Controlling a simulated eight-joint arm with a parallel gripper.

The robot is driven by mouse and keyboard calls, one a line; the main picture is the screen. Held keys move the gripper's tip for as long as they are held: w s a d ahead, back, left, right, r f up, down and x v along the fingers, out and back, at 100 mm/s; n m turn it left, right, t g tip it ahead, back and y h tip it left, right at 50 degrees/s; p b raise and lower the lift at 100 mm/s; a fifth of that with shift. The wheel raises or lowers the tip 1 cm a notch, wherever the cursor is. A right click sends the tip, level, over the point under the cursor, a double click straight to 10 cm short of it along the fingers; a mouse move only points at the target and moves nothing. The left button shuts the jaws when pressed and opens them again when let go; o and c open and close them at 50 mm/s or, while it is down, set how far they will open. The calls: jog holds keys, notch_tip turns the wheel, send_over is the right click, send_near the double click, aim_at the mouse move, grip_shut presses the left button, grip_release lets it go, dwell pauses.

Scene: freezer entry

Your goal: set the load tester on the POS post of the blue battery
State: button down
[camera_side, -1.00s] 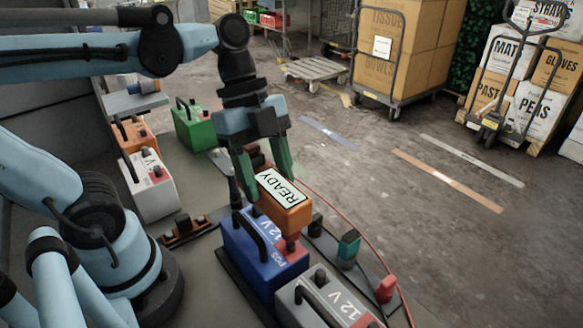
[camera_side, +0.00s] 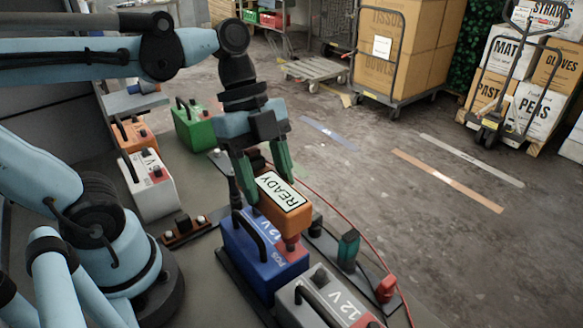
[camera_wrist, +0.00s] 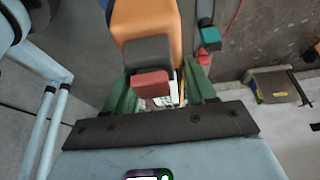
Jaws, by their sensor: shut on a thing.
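The load tester (camera_side: 285,215) is an orange box with a white READY label. My gripper (camera_side: 264,182) is shut on it, with a green finger on either side. The tester is over the blue battery (camera_side: 265,265), which is marked 12 V and POS. A red piece (camera_side: 292,243) shows under the tester's near end, by the POS marking. I cannot tell whether the tester touches the post or is just above it. In the wrist view an orange body (camera_wrist: 150,18), apparently the tester, shows with dark and red blocks beyond my gripper's green fingers (camera_wrist: 160,85).
A grey 12 V battery (camera_side: 325,298) stands close in front. A teal-and-black clamp (camera_side: 348,248), a red clamp (camera_side: 386,289) and a red cable lie to the right. White (camera_side: 150,190), orange (camera_side: 130,135) and green (camera_side: 193,127) batteries stand behind to the left.

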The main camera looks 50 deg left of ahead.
jog(key=shift+f, duration=1.35)
dwell(0.6)
jog(key=shift+c, duration=1.4)
grip_release()
jog(key=v, duration=1.2)
jog(key=shift+r, duration=0.1)
jog(key=x, duration=1.2)
